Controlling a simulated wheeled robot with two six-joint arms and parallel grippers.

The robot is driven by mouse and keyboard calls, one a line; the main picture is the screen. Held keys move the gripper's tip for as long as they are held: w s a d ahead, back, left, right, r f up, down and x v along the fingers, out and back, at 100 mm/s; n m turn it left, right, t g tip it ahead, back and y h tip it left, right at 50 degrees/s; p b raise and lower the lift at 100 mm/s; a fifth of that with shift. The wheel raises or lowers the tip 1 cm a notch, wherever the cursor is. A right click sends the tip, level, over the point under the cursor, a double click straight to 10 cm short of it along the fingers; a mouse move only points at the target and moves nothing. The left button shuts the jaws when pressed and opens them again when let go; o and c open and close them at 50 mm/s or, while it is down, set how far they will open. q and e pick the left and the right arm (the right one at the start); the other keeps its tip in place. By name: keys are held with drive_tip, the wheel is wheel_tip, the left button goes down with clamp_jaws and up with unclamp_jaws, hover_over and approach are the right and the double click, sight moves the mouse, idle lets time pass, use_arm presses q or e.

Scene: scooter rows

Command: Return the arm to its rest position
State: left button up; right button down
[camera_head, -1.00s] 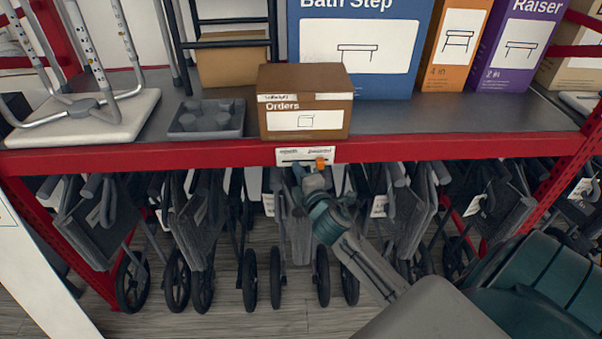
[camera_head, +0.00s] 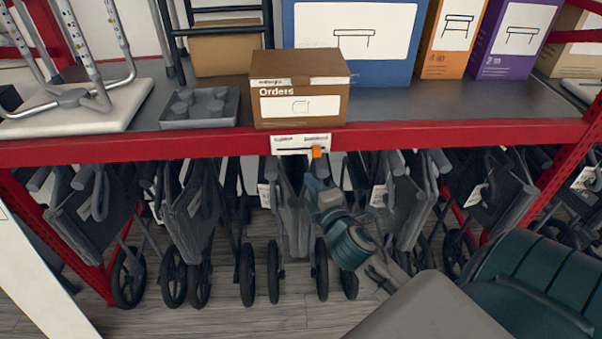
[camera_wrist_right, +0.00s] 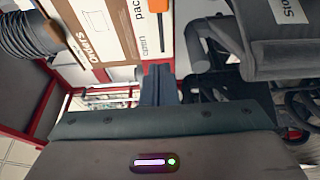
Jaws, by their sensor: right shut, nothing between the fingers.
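My right arm comes in from the lower right in the head view. Its gripper (camera_head: 312,182) is just below the shelf-edge label, in front of the hanging scooters, and looks small and partly foreshortened. In the right wrist view the two dark fingers (camera_wrist_right: 158,84) are together with nothing between them. An orange slider (camera_head: 316,152) sits at the right end of the slot in the white label (camera_head: 290,142). The slider also shows just beyond the fingertips in the wrist view (camera_wrist_right: 160,50); a gap cannot be measured. My left gripper is in neither view.
Folded scooters (camera_head: 190,225) stand in a row under the red shelf beam (camera_head: 100,150), close around my right gripper. A brown Orders box (camera_head: 300,85), a grey tray (camera_head: 200,108) and a blue Bath Step box (camera_head: 390,70) are on the shelf. Bare floor (camera_head: 215,318) shows in front.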

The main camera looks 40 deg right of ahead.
drive_tip(key=s+a+f+m+g+y, duration=0.2)
drive_tip(key=s+a+f+m+g, duration=0.2)
drive_tip(key=s+f+m+g, duration=0.6)
drive_tip(key=s+a+f+m+g+y, duration=0.1)
drive_tip(key=s+a+f+m+g, duration=0.4)
drive_tip(key=s, duration=0.8)
drive_tip(key=s+d+f+x, duration=0.1)
drive_tip(key=s+x, duration=0.2)
drive_tip(key=x, duration=1.2)
drive_tip(key=s+x, duration=0.4)
drive_tip(key=x, duration=1)
drive_tip(key=s+d+f+g, duration=0.1)
drive_tip(key=s+f, duration=1.7)
drive_tip(key=f, duration=0.2)
drive_tip(key=shift+s+d+f, duration=0.15)
drive_tip(key=shift+d+f, duration=0.05)
drive_tip(key=shift+d, duration=0.15)
